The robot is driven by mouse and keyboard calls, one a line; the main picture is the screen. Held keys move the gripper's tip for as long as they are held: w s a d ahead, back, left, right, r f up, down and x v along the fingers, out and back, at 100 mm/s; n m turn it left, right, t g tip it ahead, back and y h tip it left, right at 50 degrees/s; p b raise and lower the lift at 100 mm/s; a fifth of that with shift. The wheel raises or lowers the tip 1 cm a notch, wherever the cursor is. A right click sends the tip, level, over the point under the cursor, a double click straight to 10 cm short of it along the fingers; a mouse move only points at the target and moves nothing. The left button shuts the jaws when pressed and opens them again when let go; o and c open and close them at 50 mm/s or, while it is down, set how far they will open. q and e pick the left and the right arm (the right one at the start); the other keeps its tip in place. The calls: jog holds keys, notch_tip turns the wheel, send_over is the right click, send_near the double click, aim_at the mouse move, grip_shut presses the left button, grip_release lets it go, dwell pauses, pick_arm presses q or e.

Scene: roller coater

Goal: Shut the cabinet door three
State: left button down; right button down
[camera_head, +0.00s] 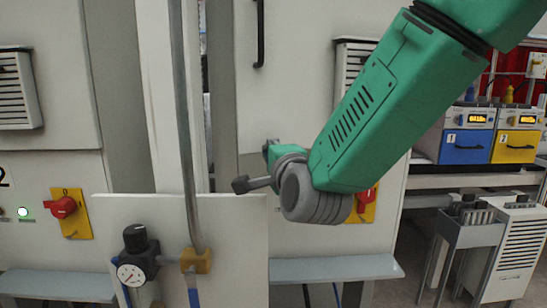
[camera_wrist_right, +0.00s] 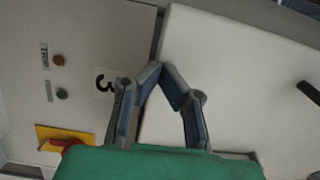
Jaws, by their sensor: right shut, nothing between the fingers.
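Cabinet door three is the pale panel (camera_head: 290,95) behind my right arm in the head view, with a black handle (camera_head: 260,35) near its upper left. In the right wrist view the white door (camera_wrist_right: 235,75) fills the right side, with a handle (camera_wrist_right: 311,93) at the far right. A "3" label (camera_wrist_right: 103,80) is on the cabinet face beside the door edge. My right gripper (camera_wrist_right: 163,68) is shut and empty in front of that edge; contact is unclear. In the head view my wrist mostly hides it. How far the door stands open is unclear. My left gripper is not in view.
A grey pipe (camera_head: 184,130) and a pressure gauge (camera_head: 131,274) on a pale panel stand in front, left of my arm. A red rotary switch (camera_wrist_right: 62,144) is on the cabinet. Blue and yellow units (camera_head: 468,148) stand at the right, above a grey bin (camera_head: 468,235).

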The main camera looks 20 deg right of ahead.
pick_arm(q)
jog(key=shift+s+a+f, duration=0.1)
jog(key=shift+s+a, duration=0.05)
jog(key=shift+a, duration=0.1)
pick_arm(e)
jog(key=w+m+h, duration=0.2)
jog(key=w+h, duration=0.1)
jog(key=w, duration=0.9)
jog(key=shift+d+r, duration=0.15)
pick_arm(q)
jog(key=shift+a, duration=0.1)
pick_arm(e)
jog(key=shift+w, duration=0.3)
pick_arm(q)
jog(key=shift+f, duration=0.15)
